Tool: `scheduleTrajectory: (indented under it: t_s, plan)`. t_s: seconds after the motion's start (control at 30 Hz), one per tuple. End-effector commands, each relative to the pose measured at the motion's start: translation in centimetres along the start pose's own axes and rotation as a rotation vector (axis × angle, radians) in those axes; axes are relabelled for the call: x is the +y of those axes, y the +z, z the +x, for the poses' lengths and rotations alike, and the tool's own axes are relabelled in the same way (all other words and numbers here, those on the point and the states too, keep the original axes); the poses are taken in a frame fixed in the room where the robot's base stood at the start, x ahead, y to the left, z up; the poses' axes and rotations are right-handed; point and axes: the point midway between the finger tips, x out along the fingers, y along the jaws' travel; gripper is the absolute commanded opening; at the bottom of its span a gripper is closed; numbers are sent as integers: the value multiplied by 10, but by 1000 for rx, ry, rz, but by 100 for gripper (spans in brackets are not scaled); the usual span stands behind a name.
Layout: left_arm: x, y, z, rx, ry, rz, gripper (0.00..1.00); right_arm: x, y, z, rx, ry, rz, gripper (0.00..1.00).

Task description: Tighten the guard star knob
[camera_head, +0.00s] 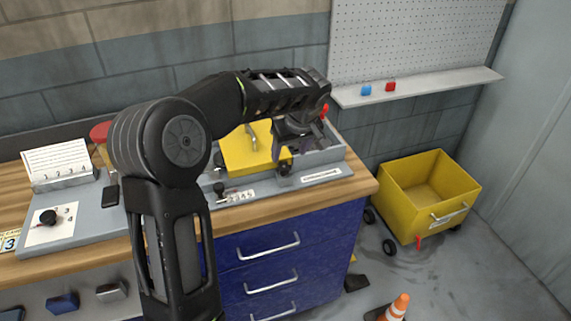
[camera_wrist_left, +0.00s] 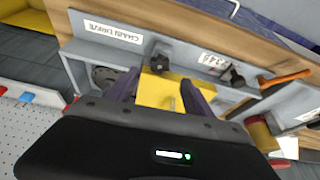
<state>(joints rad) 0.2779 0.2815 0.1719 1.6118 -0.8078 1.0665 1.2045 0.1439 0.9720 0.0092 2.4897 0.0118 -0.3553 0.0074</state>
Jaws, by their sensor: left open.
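The yellow guard (camera_head: 240,152) sits in a grey housing on the bench. It also shows in the left wrist view (camera_wrist_left: 172,92). A dark knob (camera_wrist_left: 160,62) stands at the guard's front edge; in the head view this knob (camera_head: 284,170) is just below my gripper and partly hidden. My left gripper (camera_head: 290,153) is over the right end of the guard. Its purple fingers (camera_wrist_left: 161,88) are open and apart, with the guard and knob showing between them and nothing held. I cannot tell whether they touch the knob. My right gripper is not in view.
A second dark knob (camera_head: 219,190) stands beside a number label. A grey board (camera_head: 85,222) with a black knob lies at left. A yellow bin (camera_head: 395,205) stands on the floor at right. A shelf (camera_head: 430,86) holds small red and blue pieces. My arm hides the bench's middle.

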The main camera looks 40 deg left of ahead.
Motion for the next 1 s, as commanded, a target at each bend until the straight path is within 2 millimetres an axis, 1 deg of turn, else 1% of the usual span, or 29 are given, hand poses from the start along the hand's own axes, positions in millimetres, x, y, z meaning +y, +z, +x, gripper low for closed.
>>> scheduleTrajectory:
  t_s: [0.17, 0.4, 0.53, 0.7, 0.9, 1.0]
  plan:
    - [-1, 0, 16, -3, -3, 2, 60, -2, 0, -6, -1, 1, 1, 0]
    - [-1, 0, 53, -4, -3, 2, 60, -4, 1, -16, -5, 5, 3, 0]
    - [0, 0, 68, -2, -1, 2, 60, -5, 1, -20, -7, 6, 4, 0]
    - [0, 1, 76, -2, 0, 1, 60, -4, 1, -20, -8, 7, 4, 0]
    - [0, 1, 76, -1, 0, 1, 60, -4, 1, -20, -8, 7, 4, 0]
    - [0, 1, 76, -1, 0, 1, 52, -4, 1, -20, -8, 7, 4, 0]
